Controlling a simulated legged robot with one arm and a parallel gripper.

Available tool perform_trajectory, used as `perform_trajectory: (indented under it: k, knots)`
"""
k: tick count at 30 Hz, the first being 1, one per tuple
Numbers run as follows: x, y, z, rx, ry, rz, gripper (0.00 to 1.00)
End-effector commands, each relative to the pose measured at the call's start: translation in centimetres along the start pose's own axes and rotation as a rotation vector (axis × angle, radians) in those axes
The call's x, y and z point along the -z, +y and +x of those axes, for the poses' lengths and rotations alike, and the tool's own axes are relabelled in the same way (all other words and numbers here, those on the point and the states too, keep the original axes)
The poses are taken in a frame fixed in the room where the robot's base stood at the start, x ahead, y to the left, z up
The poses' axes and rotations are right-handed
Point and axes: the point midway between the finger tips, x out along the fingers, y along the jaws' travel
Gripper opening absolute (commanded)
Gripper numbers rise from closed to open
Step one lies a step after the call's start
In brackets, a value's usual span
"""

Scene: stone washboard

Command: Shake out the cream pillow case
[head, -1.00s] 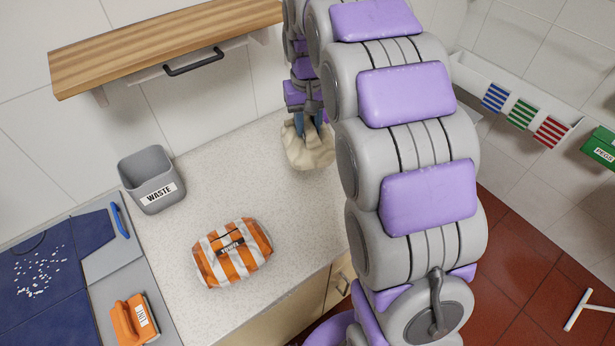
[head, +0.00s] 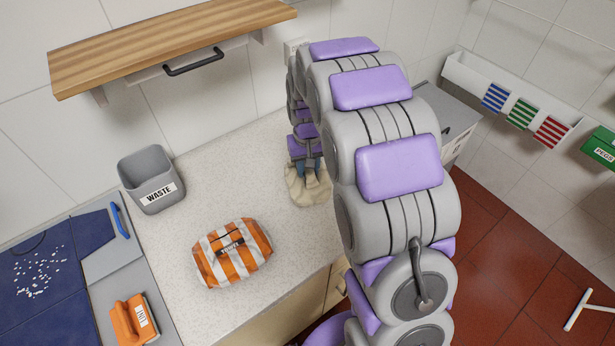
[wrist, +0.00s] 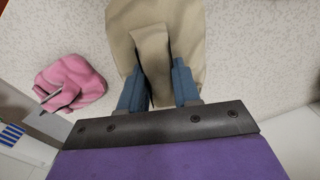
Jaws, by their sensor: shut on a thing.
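The cream pillow case (head: 303,194) hangs bunched from my gripper (head: 310,170) over the right part of the speckled counter in the head view. Part of it is hidden behind my arm links. In the wrist view the pillow case (wrist: 187,28) spreads beyond the fingertips. A fold of it stands between the two blue fingers of my gripper (wrist: 158,80), which are shut on it. I cannot tell whether its lower edge touches the counter.
An orange-and-white striped bag (head: 232,252) lies on the counter (head: 200,325). A grey WASTE bin (head: 152,180) stands near the wall, left. A wooden shelf (head: 165,45) overhangs the back. A pink cloth (wrist: 75,82) shows in the wrist view. An orange LINT brush (head: 135,320) lies front left.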

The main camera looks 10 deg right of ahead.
Motion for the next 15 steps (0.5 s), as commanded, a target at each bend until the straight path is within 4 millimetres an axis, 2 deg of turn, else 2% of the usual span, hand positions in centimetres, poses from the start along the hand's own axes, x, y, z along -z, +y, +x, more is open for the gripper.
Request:
perform_trajectory:
  k: [8,15]
  knots:
    - [0.1,0.0,-0.5,0.000,0.003,0.000,0.00]
    - [0.1,0.0,-9.0,0.000,0.012,0.000,0.00]
